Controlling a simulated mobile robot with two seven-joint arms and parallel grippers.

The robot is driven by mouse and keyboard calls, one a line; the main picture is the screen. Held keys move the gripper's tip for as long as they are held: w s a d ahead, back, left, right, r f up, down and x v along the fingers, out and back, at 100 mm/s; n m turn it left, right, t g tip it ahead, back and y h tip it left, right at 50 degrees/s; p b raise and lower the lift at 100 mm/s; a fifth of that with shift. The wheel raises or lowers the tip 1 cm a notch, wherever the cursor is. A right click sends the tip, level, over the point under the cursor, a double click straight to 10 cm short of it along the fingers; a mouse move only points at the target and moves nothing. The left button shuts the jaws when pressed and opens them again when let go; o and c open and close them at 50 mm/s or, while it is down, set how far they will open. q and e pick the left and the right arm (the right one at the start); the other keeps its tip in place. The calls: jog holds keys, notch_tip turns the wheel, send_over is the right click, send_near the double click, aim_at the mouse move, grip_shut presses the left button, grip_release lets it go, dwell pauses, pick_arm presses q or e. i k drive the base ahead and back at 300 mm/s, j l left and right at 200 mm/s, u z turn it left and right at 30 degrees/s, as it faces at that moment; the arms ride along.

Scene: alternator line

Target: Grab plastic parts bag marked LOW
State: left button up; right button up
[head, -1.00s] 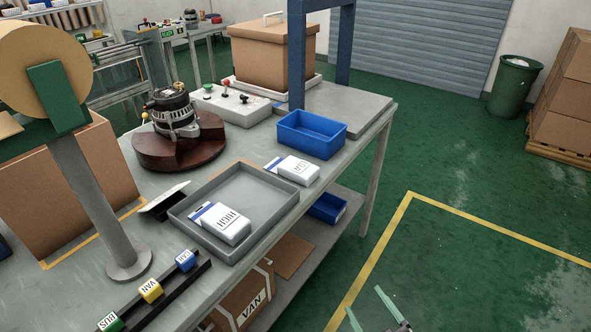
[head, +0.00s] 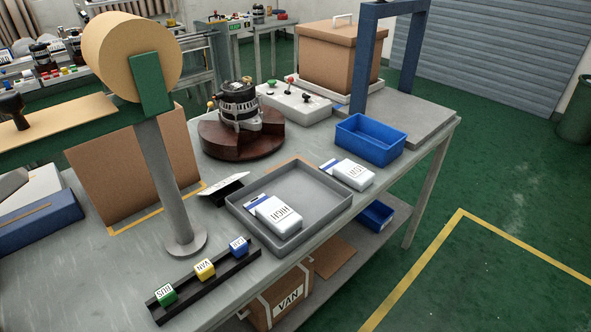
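A white plastic parts bag (head: 353,174) with a blue strip at one end lies on the bench between the grey tray and the blue bin. Its short dark marking is too small for me to read surely. A similar white bag marked HIGH (head: 277,215) lies inside the grey tray (head: 323,212), towards its left side. Neither of my grippers is in view.
The blue bin (head: 356,153) stands behind the first bag. An alternator (head: 240,108) sits on a round brown base (head: 238,141). A roll stand (head: 167,190) rises at left. BUS, VAN and CAR-like blocks line a black rail (head: 210,289). Green floor is clear at right.

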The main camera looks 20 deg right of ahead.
aim_at(356, 176)
jog(key=l+u, duration=0.2)
jog(key=u, duration=0.15)
jog(key=l+u, duration=0.5)
jog(key=u, duration=0.15)
jog(key=k+l+u, duration=0.1)
jog(key=l+u, duration=0.2)
jog(key=k+l+u, duration=0.15)
jog(key=l+u, duration=0.15)
jog(key=l, duration=0.2)
jog(key=k+l+u, duration=0.1)
jog(key=l, duration=0.35)
jog(key=k+l+u, duration=0.15)
jog(key=k+l, duration=0.15)
jog(key=l, duration=0.1)
